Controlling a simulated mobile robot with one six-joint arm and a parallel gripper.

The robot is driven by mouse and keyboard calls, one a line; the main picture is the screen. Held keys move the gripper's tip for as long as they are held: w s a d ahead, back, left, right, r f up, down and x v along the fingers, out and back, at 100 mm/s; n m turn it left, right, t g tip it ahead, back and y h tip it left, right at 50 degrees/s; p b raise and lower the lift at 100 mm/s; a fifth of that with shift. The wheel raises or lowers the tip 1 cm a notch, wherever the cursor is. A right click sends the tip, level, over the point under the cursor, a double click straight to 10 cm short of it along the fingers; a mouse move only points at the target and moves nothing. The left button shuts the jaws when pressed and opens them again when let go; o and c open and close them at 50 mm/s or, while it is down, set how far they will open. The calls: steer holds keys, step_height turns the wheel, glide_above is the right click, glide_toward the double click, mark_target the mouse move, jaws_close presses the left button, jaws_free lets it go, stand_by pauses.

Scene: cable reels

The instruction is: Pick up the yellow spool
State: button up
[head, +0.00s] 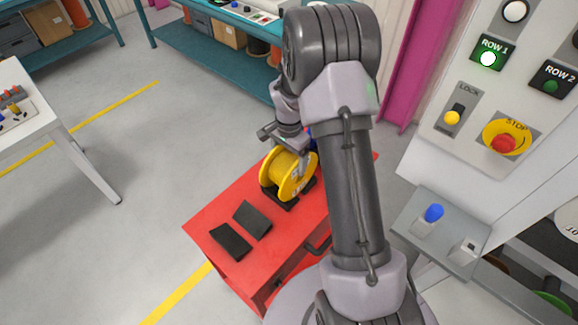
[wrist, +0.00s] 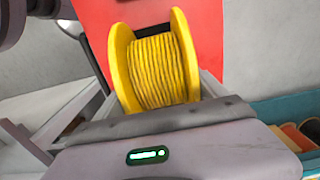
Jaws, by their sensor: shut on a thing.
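The yellow spool (head: 286,174), wound with yellow cable, is at the far end of the red bench top (head: 209,216) in the head view, by a black cradle. In the wrist view the yellow spool (wrist: 155,62) fills the upper middle, with both flanges showing. My gripper (head: 288,150) is at the spool from above and is shut on it. My forearm and the gripper body hide part of the spool, and the fingertips are mostly hidden. I cannot tell whether the spool touches the cradle.
Two empty black pads (head: 231,241) lie on the near part of the bench. Something blue shows behind the spool. A control panel (head: 505,100) with a stop button and a grey shelf (head: 440,232) with a blue knob stand to the right. A white table (head: 50,120) is at left.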

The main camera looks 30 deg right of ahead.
steer(key=shift+r, duration=0.1)
step_height(320, 180, up, 4)
steer(key=shift+f+p, duration=0.2)
steer(key=shift+p, duration=0.55)
steer(key=s+a, duration=0.2)
steer(key=s, duration=0.5)
steer(key=s+a+r, duration=0.1)
steer(key=s+a, duration=0.1)
steer(key=s, duration=0.6)
steer(key=shift+a+p, duration=0.35)
steer(key=shift+p, duration=0.1)
steer(key=shift+s+r, duration=0.1)
steer(key=shift+r, duration=0.05)
step_height(320, 180, up, 6)
steer(key=p, duration=0.4)
